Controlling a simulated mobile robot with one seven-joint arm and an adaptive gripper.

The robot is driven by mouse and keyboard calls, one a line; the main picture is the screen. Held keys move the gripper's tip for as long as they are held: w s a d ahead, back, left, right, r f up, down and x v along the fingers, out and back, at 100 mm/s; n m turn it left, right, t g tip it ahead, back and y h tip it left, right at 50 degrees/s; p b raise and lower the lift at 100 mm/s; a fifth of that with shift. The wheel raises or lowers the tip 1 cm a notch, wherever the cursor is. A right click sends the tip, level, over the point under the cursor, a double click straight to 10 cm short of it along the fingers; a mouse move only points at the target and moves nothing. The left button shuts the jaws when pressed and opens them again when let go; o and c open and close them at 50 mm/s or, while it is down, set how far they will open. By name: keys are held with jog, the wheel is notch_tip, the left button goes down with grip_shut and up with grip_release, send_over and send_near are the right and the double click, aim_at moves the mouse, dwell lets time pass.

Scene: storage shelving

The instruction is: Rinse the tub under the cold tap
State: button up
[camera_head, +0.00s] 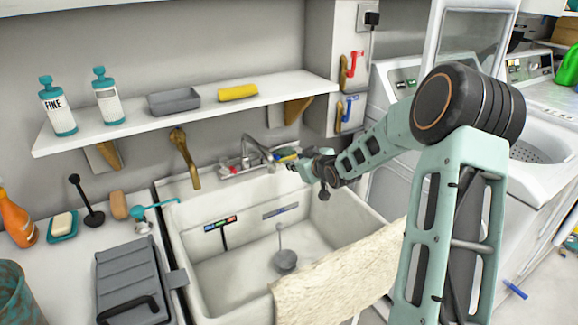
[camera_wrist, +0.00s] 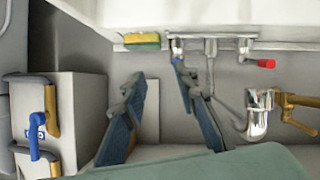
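My gripper (camera_head: 300,168) is over the back right of the white sink (camera_head: 185,245), close to the faucet. In the wrist view my gripper's two fingers (camera_wrist: 160,82) are apart, with nothing visible between them. The right finger overlaps or is close to a blue handle (camera_wrist: 178,62) on the faucet (camera_wrist: 210,50); contact cannot be told. The faucet's red handle (camera_wrist: 265,63) is farther right. The faucet spout shows in the head view (camera_head: 256,150). A small grey tub (camera_head: 174,100) stands on the shelf, left of the yellow item.
The wall shelf (camera_head: 200,115) holds two bottles and a yellow item (camera_head: 238,92). A sponge (camera_head: 285,153) lies beside the faucet. Red (camera_head: 352,63) and blue (camera_head: 347,110) valves are on the right wall. A cloth (camera_head: 340,275) hangs over the sink's front. A grey case (camera_head: 130,265) lies left.

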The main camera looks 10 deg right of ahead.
aim_at(278, 158)
jog(key=shift+y, duration=0.7)
jog(key=x, duration=0.3)
jog(key=a+b+x, duration=0.1)
jog(key=x, duration=0.3)
jog(key=a+x, duration=0.1)
jog(key=x, duration=0.3)
jog(key=shift+r, duration=0.3)
grip_shut()
